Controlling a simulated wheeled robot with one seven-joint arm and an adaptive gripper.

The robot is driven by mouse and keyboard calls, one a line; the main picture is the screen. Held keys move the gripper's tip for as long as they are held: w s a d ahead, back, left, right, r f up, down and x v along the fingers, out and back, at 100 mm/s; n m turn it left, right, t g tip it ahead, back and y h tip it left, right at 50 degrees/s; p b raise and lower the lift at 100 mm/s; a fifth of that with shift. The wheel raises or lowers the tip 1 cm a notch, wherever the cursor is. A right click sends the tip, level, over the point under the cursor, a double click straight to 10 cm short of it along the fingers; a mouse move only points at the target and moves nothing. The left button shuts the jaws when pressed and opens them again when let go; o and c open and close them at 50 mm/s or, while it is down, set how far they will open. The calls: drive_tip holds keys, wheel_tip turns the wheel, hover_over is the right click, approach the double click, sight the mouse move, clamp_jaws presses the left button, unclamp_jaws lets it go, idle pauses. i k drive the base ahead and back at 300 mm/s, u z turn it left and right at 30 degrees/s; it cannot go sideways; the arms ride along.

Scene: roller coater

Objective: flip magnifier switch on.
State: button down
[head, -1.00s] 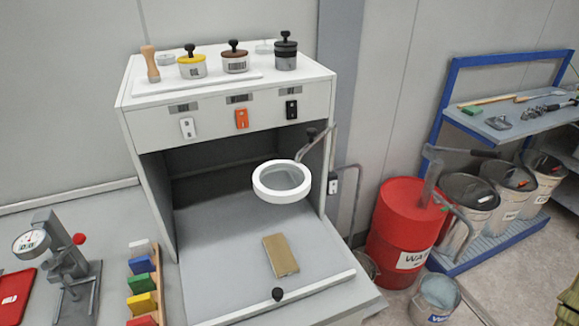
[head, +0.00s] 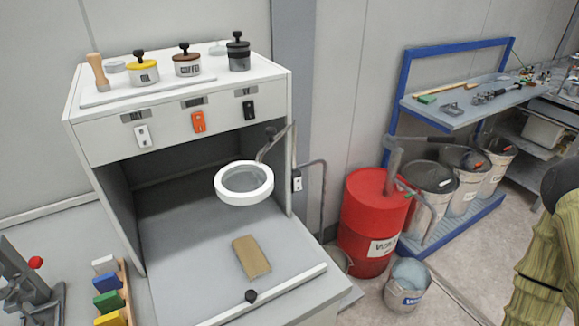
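The magnifier is a white ring around a clear lens (head: 244,183), held over the front of the cabinet's open bay by a grey bent arm (head: 275,144). A small white-and-grey switch box (head: 297,180) sits by the cabinet's right front edge, just right of the magnifier. Its lever position is too small to tell. Three more switches are on the front panel: white (head: 142,136), orange (head: 198,122) and black (head: 249,111). My gripper is not in view, and nothing is seen touching any switch.
A tan block (head: 251,257) lies on the cabinet's work surface. Lidded pots and a wooden-handled tool stand on its top. A red drum (head: 372,215) and a bucket (head: 408,284) stand right of the cabinet. A blue-framed rack (head: 450,225) holds bins.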

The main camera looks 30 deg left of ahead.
sight(298, 182)
drive_tip(key=u, duration=0.4)
drive_tip(key=k, duration=0.4)
drive_tip(key=u, duration=0.25)
drive_tip(key=i, duration=0.5)
